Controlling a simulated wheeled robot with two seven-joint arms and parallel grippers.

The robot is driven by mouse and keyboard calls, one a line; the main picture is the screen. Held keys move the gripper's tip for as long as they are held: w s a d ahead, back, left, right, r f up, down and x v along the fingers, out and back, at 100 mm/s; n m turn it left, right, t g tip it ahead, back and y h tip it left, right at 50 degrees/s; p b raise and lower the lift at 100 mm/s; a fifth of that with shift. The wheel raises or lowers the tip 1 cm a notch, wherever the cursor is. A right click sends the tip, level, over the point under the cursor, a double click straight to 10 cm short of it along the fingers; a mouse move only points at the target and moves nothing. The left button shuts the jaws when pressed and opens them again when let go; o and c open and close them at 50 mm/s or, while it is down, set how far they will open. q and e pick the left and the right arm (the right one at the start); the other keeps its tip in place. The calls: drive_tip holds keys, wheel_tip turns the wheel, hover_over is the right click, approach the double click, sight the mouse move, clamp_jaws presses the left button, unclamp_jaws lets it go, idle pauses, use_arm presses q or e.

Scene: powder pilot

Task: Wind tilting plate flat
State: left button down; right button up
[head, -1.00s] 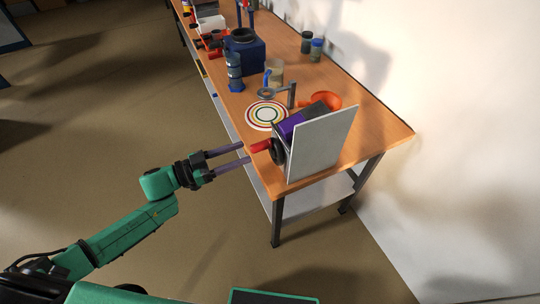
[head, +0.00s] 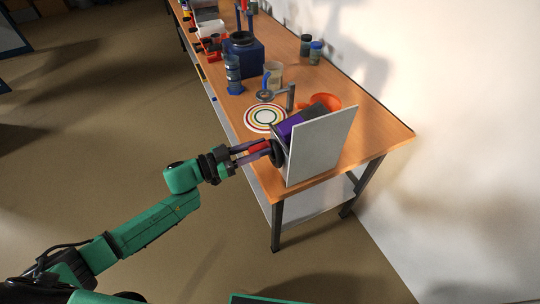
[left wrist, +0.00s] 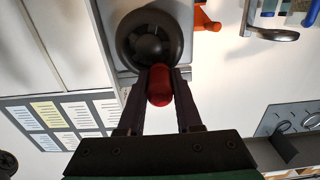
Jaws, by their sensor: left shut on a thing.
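The tilting plate (head: 319,147) is a pale grey panel standing steeply upright at the near end of the workbench. A purple and dark body (head: 291,126) sits behind it. A black round handwheel (head: 277,154) with a red handle (head: 258,147) is on its left side. My left gripper (head: 262,150) is shut on the red handle. In the left wrist view, the two fingers hold the red handle (left wrist: 159,86) in front of the black wheel (left wrist: 150,40). My right gripper is not in view.
The wooden workbench (head: 372,128) carries a ringed target disc (head: 265,118), an orange funnel-like dish (head: 326,102), a beaker (head: 273,76) and a blue container (head: 243,53) behind the plate. A wall runs along the right.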

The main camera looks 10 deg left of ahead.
sight(276, 158)
use_arm(q)
drive_tip(key=shift+s+d+f+p, duration=0.1)
drive_tip(key=shift+s+d+p, duration=0.5)
drive_tip(key=shift+s, duration=0.35)
drive_tip(key=shift+s+d+f, duration=0.4)
drive_tip(key=shift+s+f, duration=0.25)
drive_tip(key=shift+s, duration=0.05)
